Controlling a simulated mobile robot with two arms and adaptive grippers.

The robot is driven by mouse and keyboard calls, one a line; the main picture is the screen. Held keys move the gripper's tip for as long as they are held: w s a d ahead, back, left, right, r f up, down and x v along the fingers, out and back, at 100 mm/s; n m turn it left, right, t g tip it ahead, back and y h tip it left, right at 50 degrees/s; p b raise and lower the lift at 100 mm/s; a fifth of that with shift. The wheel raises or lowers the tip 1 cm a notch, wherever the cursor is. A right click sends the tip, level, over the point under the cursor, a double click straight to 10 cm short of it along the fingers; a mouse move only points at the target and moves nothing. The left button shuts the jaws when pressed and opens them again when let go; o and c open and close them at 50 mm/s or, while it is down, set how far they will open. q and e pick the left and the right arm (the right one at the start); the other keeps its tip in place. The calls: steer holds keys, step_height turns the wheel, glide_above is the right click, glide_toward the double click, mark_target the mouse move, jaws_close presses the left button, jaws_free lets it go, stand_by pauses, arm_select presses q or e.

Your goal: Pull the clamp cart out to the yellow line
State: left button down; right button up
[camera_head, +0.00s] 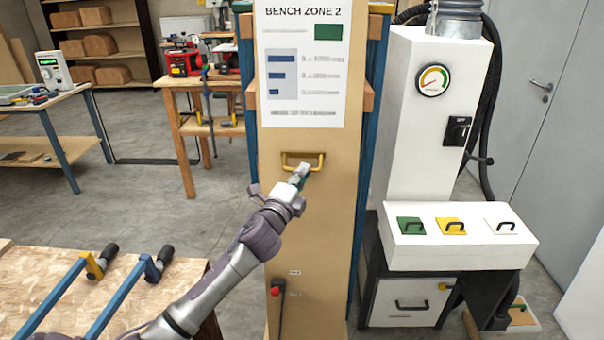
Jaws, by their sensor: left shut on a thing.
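A tall, narrow tan panel (330,230) stands upright in the middle, with a "BENCH ZONE 2" sheet and blue upright parts at its sides. It looks like the front of the clamp cart. A yellow handle (318,155) is fixed on it below the sheet. My left gripper (299,174) is at the handle's lower left and shut on it; the fingertips are small here. My arm hides part of the panel's left edge. No yellow line on the floor can be made out. My right gripper is out of view.
A workbench (160,268) with blue clamps (125,295) is at lower left. A white machine (428,120) with a gauge and a box of coloured handles (458,250) stands close on the panel's right. Open grey floor (130,190) lies to the left, before wooden tables.

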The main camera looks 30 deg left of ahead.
arm_select(q)
steer(key=c, duration=1.2)
jaws_free()
steer(key=shift+s+d+r, duration=0.25)
steer(key=shift+d+r, duration=0.1)
steer(key=shift+f, duration=0.1)
steer(key=v, duration=1.2)
